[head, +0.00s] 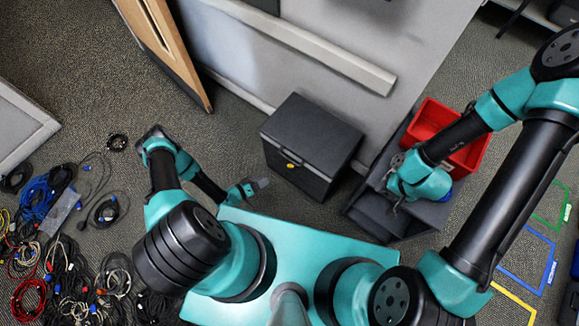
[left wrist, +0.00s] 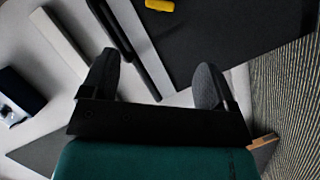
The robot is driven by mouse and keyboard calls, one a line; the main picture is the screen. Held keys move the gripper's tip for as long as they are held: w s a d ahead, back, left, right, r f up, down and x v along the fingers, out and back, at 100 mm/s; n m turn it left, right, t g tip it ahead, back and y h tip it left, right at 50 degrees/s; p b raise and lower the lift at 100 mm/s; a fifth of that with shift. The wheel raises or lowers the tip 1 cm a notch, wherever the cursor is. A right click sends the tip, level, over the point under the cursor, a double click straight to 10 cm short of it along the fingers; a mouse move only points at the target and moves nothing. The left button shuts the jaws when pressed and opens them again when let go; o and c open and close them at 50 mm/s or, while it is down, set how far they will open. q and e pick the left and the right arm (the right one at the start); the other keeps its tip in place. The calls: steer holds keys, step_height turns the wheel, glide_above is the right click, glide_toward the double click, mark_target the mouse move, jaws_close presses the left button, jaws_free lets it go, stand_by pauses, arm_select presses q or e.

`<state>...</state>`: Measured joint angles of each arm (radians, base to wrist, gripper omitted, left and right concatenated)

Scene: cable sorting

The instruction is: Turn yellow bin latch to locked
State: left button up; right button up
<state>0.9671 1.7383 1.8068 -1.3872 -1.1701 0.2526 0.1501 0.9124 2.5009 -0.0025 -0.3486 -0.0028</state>
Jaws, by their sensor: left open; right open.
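A dark grey bin (head: 315,143) with its lid shut stands on the floor at the centre of the head view. Its small yellow latch (head: 290,165) is on the front face, below the lid edge. The latch (left wrist: 159,5) also shows at the top edge of the left wrist view, lying roughly lengthwise across the picture. My left gripper (head: 262,184) is open and empty, to the left of the bin and apart from the latch. Its two dark fingers (left wrist: 157,75) are spread in the left wrist view. My right gripper (head: 392,190) is open over a dark container at the right.
A red bin (head: 470,160) stands at the right behind my right arm, beside the dark container (head: 378,222). Several tangled cables (head: 75,250) cover the floor at the left. Colored floor outlines (head: 535,270) lie at far right.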

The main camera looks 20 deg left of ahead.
mark_target(290, 167)
arm_select(q)
steer(key=x, duration=1.6)
steer(key=shift+w+d, duration=0.2)
steer(key=shift+d, duration=0.15)
steer(key=shift+c, duration=0.5)
steer(key=c, duration=0.8)
steer(key=shift+m, duration=0.4)
steer(key=m+y, duration=0.2)
steer(key=m, duration=0.1)
steer(key=shift+d+r, duration=0.1)
steer(key=m+y, duration=0.2)
steer(key=m, duration=0.1)
steer(key=shift+m+t+y, duration=0.4)
